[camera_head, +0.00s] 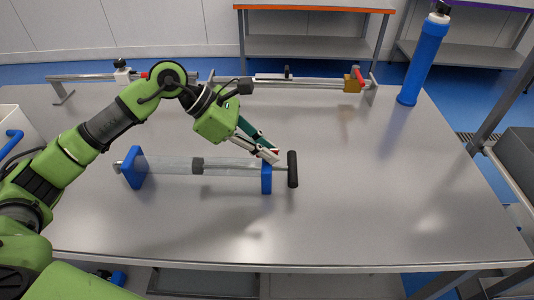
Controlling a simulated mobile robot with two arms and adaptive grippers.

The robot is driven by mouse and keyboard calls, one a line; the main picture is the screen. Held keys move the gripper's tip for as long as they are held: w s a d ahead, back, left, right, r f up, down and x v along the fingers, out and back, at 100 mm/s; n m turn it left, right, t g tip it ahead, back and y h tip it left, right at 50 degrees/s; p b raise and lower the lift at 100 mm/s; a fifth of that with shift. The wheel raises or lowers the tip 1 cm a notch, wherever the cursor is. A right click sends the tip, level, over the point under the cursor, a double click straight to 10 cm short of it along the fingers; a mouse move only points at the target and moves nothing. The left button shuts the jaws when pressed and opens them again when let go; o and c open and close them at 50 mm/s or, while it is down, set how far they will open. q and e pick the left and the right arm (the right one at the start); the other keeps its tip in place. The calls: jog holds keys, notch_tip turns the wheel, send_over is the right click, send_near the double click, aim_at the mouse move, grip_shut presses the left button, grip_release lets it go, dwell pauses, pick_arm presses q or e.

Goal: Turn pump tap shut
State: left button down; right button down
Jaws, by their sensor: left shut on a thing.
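A small red spot shows at the fingertips, too small to identify. A brass valve with a red lever (355,80) is on the rear pipe. My right gripper is out of view.
A metal pipe (315,82) runs along the table's back edge. A tall blue bottle (424,60) with a black cap stands at the back right. A pale bin (20,122) is at the left edge. The front and right tabletop (390,190) is clear.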

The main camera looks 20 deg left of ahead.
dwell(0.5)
pick_arm(q)
jog(key=c, duration=2)
grip_release()
jog(key=shift+c, duration=0.2)
jog(key=v, duration=1.2)
jog(key=shift+w, duration=0.1)
